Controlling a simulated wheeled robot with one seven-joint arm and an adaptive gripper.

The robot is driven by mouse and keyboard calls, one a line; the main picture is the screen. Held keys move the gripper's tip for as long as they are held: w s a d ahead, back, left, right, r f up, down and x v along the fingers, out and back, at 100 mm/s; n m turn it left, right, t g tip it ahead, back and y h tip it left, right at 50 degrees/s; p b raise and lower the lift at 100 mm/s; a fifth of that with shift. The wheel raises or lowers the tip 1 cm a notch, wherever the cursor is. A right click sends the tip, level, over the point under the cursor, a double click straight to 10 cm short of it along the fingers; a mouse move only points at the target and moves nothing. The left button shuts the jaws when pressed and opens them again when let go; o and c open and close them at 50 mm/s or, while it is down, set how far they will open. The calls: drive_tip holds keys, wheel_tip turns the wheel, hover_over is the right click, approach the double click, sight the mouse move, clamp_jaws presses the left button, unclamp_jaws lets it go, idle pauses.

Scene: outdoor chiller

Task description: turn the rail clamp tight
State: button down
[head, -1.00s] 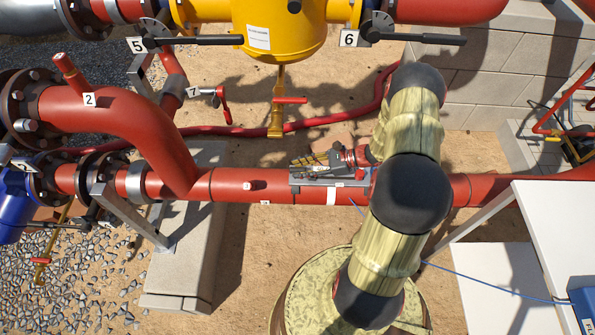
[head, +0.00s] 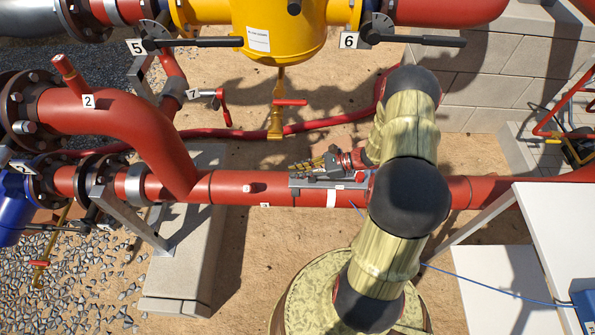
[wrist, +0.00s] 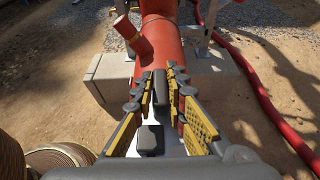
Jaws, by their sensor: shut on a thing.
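The rail clamp is a small grey and dark assembly on a grey rail (head: 310,182) along the top of the red pipe (head: 232,187), in the middle of the head view. My gripper (head: 310,165) is at the clamp, low over the rail, its yellow and black fingers pointing left. In the wrist view my gripper (wrist: 160,76) is shut on an upright dark bar, the clamp's handle (wrist: 160,88), between the fingertips. A dark block (wrist: 150,140) sits on the grey surface below the fingers. My wrist hides part of the clamp in the head view, and its tightness cannot be told.
A yellow vessel (head: 280,35) with black lever handles hangs behind the pipe. A small red-handled valve (head: 289,102) hangs below it. A curved red pipe (head: 120,115) rises at left. A white table (head: 565,225) stands at right. Sandy ground is open in front.

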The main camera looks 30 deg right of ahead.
drive_tip(key=shift+m+t+h+p, duration=0.3)
drive_tip(key=shift+m+p, duration=0.1)
drive_tip(key=shift+s+a+r+m+t+h+p, duration=0.1)
drive_tip(key=shift+m+t+h+p, duration=0.7)
drive_tip(key=shift+m+t, duration=0.15)
drive_tip(key=m+t+h+p, duration=0.1)
drive_tip(key=m+t+h, duration=0.1)
drive_tip(key=m+h, duration=0.1)
drive_tip(key=shift+m+h, duration=0.3)
drive_tip(key=shift+m, duration=0.05)
drive_tip(key=m+t+h+p, duration=0.1)
drive_tip(key=m+h, duration=0.2)
drive_tip(key=h, duration=0.1)
drive_tip(key=shift+m, duration=0.4)
drive_tip(key=shift+m+h, duration=0.9)
drive_tip(key=shift+h, duration=0.3)
drive_tip(key=shift+m+h, duration=0.3)
drive_tip(key=c, duration=1.8)
unclamp_jaws()
